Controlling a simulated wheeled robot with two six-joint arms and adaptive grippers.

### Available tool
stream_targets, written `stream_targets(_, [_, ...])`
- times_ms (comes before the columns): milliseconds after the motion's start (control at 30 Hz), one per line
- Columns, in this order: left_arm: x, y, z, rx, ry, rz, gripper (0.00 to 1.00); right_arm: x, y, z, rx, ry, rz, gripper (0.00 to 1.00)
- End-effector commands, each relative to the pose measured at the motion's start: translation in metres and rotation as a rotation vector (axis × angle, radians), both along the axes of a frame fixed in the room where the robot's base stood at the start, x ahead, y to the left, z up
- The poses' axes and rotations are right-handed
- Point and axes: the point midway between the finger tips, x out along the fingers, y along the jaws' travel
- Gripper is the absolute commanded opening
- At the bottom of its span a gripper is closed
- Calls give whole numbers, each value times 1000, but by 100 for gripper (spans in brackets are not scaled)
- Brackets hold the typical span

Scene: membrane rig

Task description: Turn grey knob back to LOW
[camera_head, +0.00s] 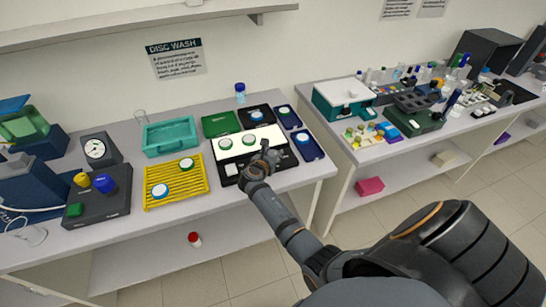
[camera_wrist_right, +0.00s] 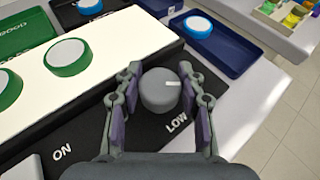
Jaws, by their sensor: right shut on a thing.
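In the right wrist view, the grey knob (camera_wrist_right: 156,97) stands on the black front panel (camera_wrist_right: 100,130) of the rig. Its white mark points to the right of the picture. The printed word LOW (camera_wrist_right: 176,122) lies below and right of the knob, and the mark does not point straight at it. My right gripper (camera_wrist_right: 160,72) is shut on the knob, with one finger on each side. In the head view my right gripper (camera_head: 264,158) is over the rig's front panel and hides most of the knob. My left gripper is not in view.
The rig's white top (camera_head: 240,152) bears green-rimmed discs. A blue tray (camera_head: 313,154) with a disc lies right of the rig. A yellow rack (camera_head: 190,195) and a teal tray (camera_head: 160,150) are to the left. The bench edge is close to the rig's front.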

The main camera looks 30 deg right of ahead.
Motion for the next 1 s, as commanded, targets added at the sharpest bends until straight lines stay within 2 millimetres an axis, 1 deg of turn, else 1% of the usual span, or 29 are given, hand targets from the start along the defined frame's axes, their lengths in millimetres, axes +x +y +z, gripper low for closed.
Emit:
stream_targets(33, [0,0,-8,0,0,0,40,2,2,-4,4,0,-41,8])
stream_targets(167, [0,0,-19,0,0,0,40,2,1,-5,3,-1,-164,8])
stream_targets(367, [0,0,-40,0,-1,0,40,2,1,-6,2,-1,-355,8])
stream_targets(600, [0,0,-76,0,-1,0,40,2,0,-8,1,-1,-571,8])
stream_targets(800, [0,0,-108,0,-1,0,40,1,0,-9,2,1,-719,8])
stream_targets(1000, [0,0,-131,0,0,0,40,1,0,-7,2,1,-822,8])
